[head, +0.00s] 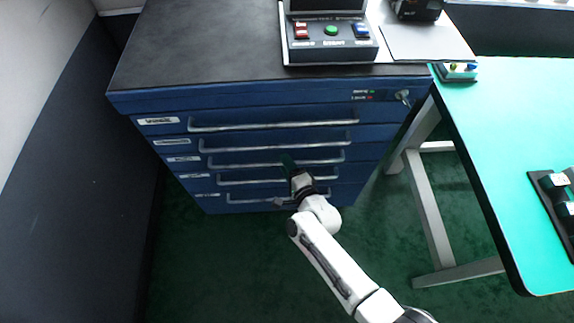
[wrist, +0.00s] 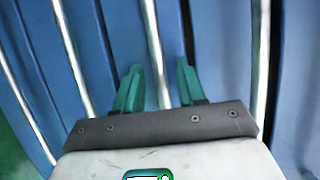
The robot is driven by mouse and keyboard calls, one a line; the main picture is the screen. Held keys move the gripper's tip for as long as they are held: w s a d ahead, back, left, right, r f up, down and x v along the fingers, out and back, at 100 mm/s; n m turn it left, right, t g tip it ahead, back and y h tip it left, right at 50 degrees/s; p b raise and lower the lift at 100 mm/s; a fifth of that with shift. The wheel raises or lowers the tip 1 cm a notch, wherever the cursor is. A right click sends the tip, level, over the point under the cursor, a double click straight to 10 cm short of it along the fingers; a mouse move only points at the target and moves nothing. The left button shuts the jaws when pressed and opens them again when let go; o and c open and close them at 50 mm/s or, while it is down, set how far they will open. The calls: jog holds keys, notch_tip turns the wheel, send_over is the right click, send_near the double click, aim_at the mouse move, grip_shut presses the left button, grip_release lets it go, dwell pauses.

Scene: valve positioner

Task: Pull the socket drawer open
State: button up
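The blue drawer cabinet (head: 165,107) has a column of drawers with long metal bar handles, and all of them look shut. The small labels at the left are too blurred to read, so I cannot tell which is the socket drawer. My gripper (head: 289,164) is in front of the middle drawers. In the wrist view my gripper (wrist: 158,88) has its two green fingers apart, with one bar handle (wrist: 153,40) running between them. It appears to be the third handle (head: 240,164) from the top. Gaps show on both sides of the bar; whether the fingers reach past it is unclear.
A control box (head: 331,40) with coloured buttons stands on the cabinet's black top (head: 200,50). A key (head: 403,96) sticks out at the upper right of the cabinet front. A green-topped table (head: 510,120) stands at the right. A dark wall panel is at the left.

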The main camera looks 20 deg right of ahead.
grip_shut()
dwell(0.3)
dwell(0.4)
